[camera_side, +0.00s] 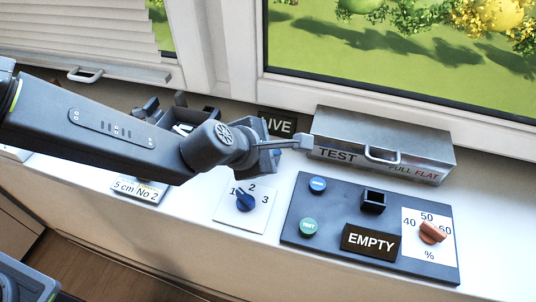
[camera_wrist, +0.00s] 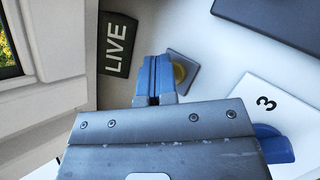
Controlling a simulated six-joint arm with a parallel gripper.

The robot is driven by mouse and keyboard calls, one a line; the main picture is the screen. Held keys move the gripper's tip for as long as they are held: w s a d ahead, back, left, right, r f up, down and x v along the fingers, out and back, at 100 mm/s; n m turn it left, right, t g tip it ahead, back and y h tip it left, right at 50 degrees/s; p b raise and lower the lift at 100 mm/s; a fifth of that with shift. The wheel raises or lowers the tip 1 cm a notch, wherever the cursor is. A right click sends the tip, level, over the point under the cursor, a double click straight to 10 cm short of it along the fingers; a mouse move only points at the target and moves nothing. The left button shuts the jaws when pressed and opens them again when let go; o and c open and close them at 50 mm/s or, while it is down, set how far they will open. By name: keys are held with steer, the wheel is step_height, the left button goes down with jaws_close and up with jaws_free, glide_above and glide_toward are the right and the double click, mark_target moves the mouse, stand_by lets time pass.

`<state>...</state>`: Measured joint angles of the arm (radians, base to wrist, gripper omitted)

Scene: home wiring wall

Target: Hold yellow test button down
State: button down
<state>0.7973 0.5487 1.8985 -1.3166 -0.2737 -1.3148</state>
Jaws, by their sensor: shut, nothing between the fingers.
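The yellow test button (camera_wrist: 180,73) shows in the wrist view as a round yellow cap on a small grey plate (camera_wrist: 188,86). My gripper's blue-grey fingers (camera_wrist: 154,72) are together with nothing between them. They cover the left part of the button in that view; I cannot tell whether they touch it. I cannot make out the yellow button there.
A LIVE sign (camera_wrist: 116,45) stands beside the fingers. The grey box (camera_side: 385,142) has a handle and TEST lettering. A blue dial (camera_side: 245,201) marked 1 to 3 and a dark panel (camera_side: 300,255) with buttons, an EMPTY sign (camera_side: 371,242) and an orange knob (camera_side: 432,233) lie in front.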

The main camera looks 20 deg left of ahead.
stand_by(0.4)
steer(key=shift+r, duration=0.9)
steer(key=shift+r, duration=2.5)
